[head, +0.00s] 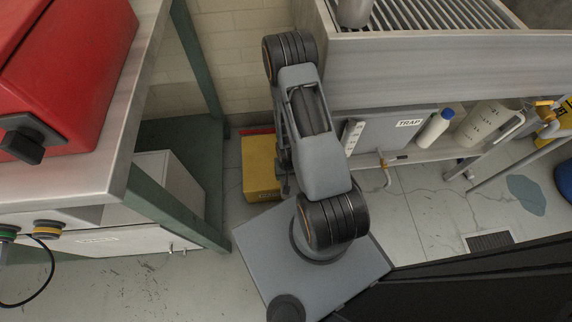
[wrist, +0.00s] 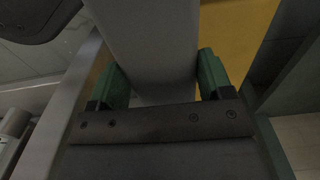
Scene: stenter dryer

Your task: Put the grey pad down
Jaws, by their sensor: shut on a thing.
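The grey pad (wrist: 152,45) fills the upper middle of the wrist view as a plain grey slab. My gripper (wrist: 162,82) has its two green fingers on either side of the pad and is shut on it. The far end of the pad runs out of the top of the picture. In the head view my arm hides the gripper and the pad, so I cannot tell there how high the pad is held.
A yellow box (head: 261,168) stands on the floor by the wall; a yellow surface (wrist: 238,32) shows beyond the pad. A bench with a red machine (head: 65,75) is left. A steel unit (head: 450,65) with bottles below is right. Open floor (head: 135,285) lies front left.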

